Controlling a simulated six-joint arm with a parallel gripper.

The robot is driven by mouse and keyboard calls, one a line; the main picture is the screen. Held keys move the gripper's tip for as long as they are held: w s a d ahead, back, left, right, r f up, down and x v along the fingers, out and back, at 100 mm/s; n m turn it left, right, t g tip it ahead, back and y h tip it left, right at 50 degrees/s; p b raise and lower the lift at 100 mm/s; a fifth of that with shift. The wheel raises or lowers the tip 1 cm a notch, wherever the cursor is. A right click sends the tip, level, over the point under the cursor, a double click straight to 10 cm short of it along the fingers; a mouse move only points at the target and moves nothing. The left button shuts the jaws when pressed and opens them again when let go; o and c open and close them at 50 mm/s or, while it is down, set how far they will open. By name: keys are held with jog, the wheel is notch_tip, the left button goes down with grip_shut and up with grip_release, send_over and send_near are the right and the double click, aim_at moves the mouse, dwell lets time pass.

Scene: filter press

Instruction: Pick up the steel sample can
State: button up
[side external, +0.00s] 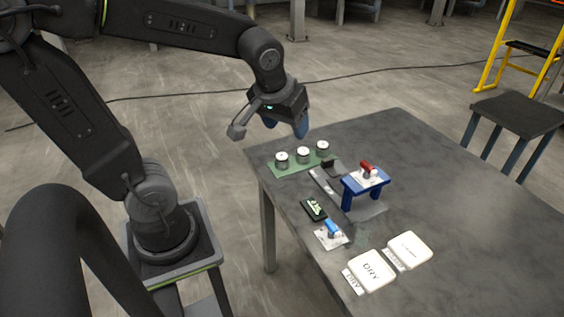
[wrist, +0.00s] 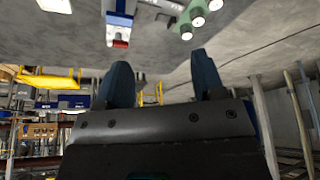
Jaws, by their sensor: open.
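Three small steel cans with white tops stand upright in a row on a green mat (side external: 284,171) at the table's far left corner: a left can (side external: 281,160), a middle can (side external: 303,155) and a right can (side external: 322,149). I cannot tell which one the task means. The cans also show at the top of the wrist view, one of them nearest the fingers (wrist: 185,34). My gripper (side external: 285,128) has blue fingers and hangs above and behind the mat, apart from the cans. In the wrist view its fingers (wrist: 163,80) are spread with nothing between them.
A blue stand (side external: 364,183) holding a red-handled part is right of the mat. The table's right side (side external: 470,200) is clear.

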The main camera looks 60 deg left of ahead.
jog(key=w+a+f+n+g+y, duration=0.1)
jog(key=w+a+f+n, duration=0.3)
jog(key=w+a, duration=0.15)
jog(key=n+g+y, duration=0.1)
jog(key=n+g, duration=0.2)
jog(key=n, duration=0.4)
send_near(283, 156)
jog(key=x, duration=0.5)
jog(key=shift+s+a+f, duration=0.1)
jog(key=shift+s+f, duration=0.2)
jog(key=shift+f, duration=0.05)
jog(key=shift+x, duration=2.75)
jog(key=shift+w, duration=0.2)
jog(key=shift+c, duration=0.4)
jog(key=c, duration=0.7)
jog(key=shift+c, duration=0.2)
jog(key=shift+r, duration=0.15)
